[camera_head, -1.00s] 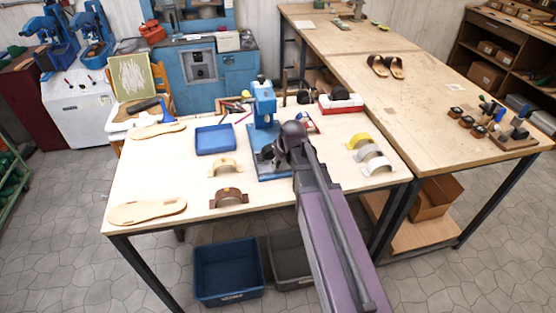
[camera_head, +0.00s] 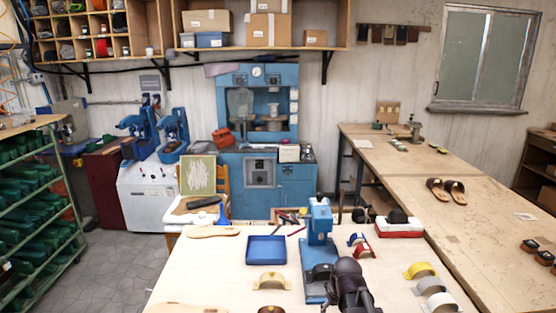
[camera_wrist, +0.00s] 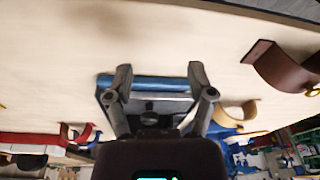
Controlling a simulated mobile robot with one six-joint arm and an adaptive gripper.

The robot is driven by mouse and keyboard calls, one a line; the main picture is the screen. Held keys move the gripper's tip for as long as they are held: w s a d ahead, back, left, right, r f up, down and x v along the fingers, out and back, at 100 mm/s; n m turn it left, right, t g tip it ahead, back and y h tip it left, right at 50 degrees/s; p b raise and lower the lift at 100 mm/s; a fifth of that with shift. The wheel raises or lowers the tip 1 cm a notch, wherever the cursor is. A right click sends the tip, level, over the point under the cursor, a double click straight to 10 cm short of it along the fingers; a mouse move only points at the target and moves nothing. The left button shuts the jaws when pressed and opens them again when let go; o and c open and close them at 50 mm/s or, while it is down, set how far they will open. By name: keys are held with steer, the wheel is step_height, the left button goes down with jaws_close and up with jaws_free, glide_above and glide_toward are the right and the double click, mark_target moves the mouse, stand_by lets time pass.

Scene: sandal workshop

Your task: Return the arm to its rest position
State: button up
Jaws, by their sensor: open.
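My gripper (camera_wrist: 160,78) is open in the wrist view, its two fingers apart with nothing held between them. Beyond the fingers lies the blue and grey base of the press (camera_wrist: 150,103), apart from or touching I cannot tell. In the head view the dark end of my arm (camera_head: 350,284) shows at the bottom, in front of the blue hand press (camera_head: 319,222); the fingers are hidden there. The pale worktable (camera_head: 205,275) lies under the arm.
A blue tray (camera_head: 266,250), a tan strap (camera_head: 268,282) and a sole (camera_head: 213,232) lie left of the press. Yellow (camera_head: 419,269) and white (camera_head: 436,285) straps lie right. A long bench (camera_head: 470,220) with sandals (camera_head: 446,190) adjoins on the right.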

steer(key=s+m+g, duration=0.1)
steer(key=s+m, duration=0.1)
steer(key=s, duration=0.5)
steer(key=shift+s+f+g+h, duration=0.15)
steer(key=shift+s+g+h, duration=0.15)
steer(key=shift+g+h, duration=0.1)
